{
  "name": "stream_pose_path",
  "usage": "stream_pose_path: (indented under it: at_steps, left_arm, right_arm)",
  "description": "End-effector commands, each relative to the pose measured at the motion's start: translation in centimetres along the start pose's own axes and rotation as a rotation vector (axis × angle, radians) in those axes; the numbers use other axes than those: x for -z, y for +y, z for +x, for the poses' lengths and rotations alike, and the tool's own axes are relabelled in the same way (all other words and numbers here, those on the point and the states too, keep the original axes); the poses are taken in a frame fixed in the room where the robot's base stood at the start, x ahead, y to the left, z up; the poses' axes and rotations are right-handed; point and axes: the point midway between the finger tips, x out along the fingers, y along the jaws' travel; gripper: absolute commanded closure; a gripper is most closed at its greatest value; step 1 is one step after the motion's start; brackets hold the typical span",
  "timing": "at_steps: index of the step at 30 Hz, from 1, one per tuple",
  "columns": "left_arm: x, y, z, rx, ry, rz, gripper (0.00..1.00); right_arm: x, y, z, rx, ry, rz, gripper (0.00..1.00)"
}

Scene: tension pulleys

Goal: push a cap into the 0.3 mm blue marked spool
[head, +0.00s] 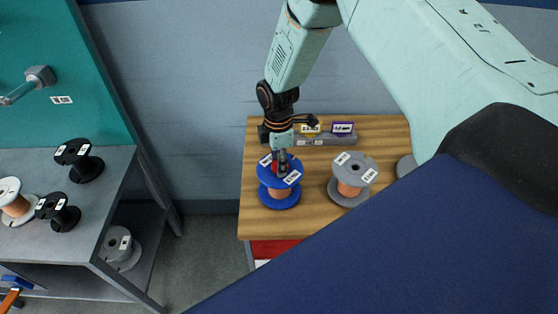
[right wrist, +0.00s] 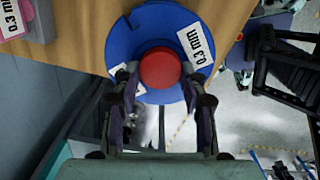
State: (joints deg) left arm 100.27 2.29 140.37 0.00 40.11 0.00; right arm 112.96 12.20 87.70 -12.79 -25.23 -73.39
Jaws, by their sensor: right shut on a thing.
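The blue spool (head: 279,197) stands on the wooden table, with copper-coloured winding at its middle. In the right wrist view the blue spool (right wrist: 128,38) carries a white label reading 0.3 mm. My right gripper (head: 281,170) points down over the spool's centre. In the right wrist view my right gripper (right wrist: 160,80) is shut on a round red cap (right wrist: 160,67). The cap covers the hub; I cannot tell whether it sits in the hole or just above it. My left gripper is not in view.
A grey spool (head: 352,178) stands right of the blue one, with another partly hidden beyond. At left, a grey bench (head: 110,190) holds black spools (head: 80,160) and a white one (head: 14,200).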

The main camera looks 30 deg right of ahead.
Motion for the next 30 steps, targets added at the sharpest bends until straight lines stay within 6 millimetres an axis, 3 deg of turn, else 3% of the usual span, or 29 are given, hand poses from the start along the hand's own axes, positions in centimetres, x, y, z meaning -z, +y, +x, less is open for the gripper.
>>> stream_pose_path:
  at_steps: [11,12,20,30]
  left_arm:
    - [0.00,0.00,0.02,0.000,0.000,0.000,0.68]
    - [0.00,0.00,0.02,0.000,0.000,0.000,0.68]
    - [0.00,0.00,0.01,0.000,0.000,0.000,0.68]
    - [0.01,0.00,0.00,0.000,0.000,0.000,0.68]
  right_arm:
    - [-0.03,-0.31,0.27,0.007,-0.001,0.000,0.77]
    - [-0.03,-0.31,0.28,0.007,-0.001,0.000,0.55]
    - [-0.03,-0.22,0.19,0.005,-0.001,0.000,0.33]
    - [-0.01,-0.12,-0.01,0.003,0.000,0.000,0.31]
